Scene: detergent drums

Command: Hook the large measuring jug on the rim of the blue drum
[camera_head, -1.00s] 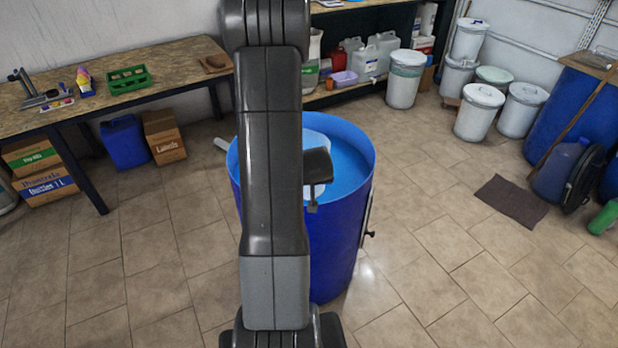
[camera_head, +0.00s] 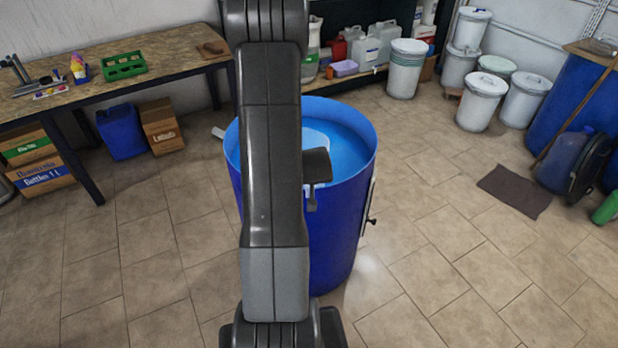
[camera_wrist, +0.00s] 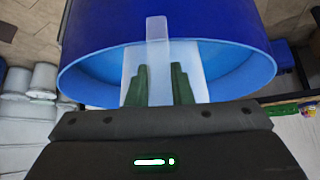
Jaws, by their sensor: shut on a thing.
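The blue drum (camera_head: 345,235) stands upright and open-topped on the floor, partly behind my arm. The large measuring jug is whitish and translucent. My gripper (camera_wrist: 160,72) is shut on the jug with green fingers. I cannot tell whether the jug touches the rim.
A workbench (camera_head: 165,52) stands at the back left, with a blue canister (camera_head: 122,132) and boxes below. White lidded buckets (camera_head: 481,102) stand at the back right. A dark mat (camera_head: 515,190) lies on the right floor.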

